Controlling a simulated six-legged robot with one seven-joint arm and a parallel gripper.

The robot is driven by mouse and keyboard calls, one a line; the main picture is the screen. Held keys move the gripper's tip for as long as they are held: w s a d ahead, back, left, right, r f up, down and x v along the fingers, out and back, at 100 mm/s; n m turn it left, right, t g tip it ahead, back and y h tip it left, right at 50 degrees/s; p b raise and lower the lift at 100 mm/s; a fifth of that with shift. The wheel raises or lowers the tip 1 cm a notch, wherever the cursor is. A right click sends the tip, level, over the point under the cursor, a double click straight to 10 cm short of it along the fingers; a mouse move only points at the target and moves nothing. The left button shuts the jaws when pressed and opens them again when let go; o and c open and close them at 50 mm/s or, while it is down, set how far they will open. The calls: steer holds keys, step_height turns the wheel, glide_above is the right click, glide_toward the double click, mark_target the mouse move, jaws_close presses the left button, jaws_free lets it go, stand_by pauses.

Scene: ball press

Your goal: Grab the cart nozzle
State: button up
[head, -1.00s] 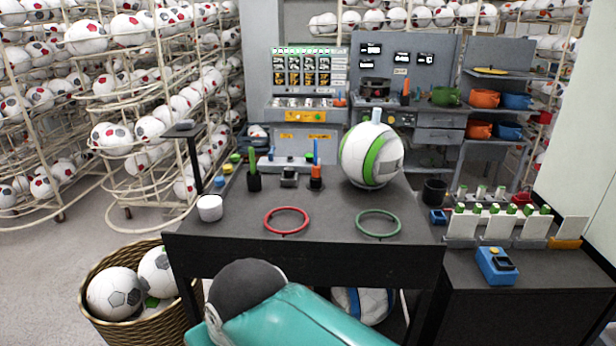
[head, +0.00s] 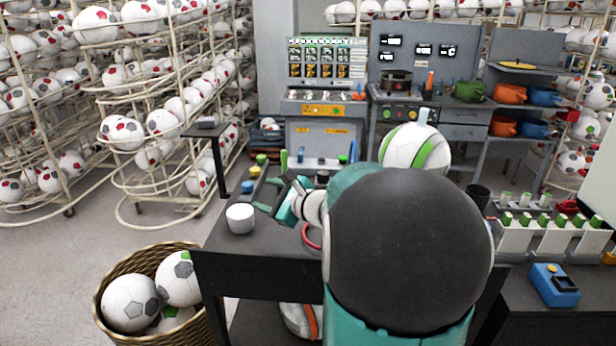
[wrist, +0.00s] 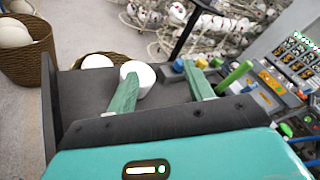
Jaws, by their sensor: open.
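I cannot tell for sure which item is the cart nozzle. My gripper (head: 270,194) is open and empty over the left part of the dark table (head: 215,265). In the wrist view its two green fingers (wrist: 163,76) are spread. A white cup (head: 240,218) stands by the table's left edge, close to one finger; it also shows in the wrist view (wrist: 146,76). An upright green stick (wrist: 235,76) stands beyond the other finger.
Small blue and yellow pieces (head: 247,187) line the table's left edge, by a dark stand (head: 220,160). A white-green ball (head: 408,147) stands behind my arm. A wicker basket of balls (head: 110,315) is at lower left. A blue box (head: 553,286) lies right.

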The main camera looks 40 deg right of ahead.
steer(key=s+d+f+m+h, duration=0.1)
steer(key=s+d+m+h, duration=0.2)
steer(key=d, duration=0.5)
steer(key=s+d+f+m+h, duration=0.2)
steer(key=s+d+m+h, duration=0.1)
steer(key=d+m+h, duration=0.2)
steer(key=s+d+f+m+h, duration=0.2)
steer(key=d+m, duration=0.5)
steer(key=d, duration=0.6)
steer(key=shift+s+d+f+g+h, duration=0.1)
steer(key=shift+s+g+h, duration=0.05)
steer(key=shift+s+h, duration=0.3)
steer(key=shift+s+d+f+g+h, duration=0.15)
steer(key=shift+s+h, duration=0.15)
steer(key=shift+h, duration=0.25)
steer(key=x, duration=0.5)
steer(key=shift+w, duration=0.2)
steer(key=shift+f+x, duration=0.2)
steer(key=shift+x, duration=2.95)
steer(key=c, duration=1.1)
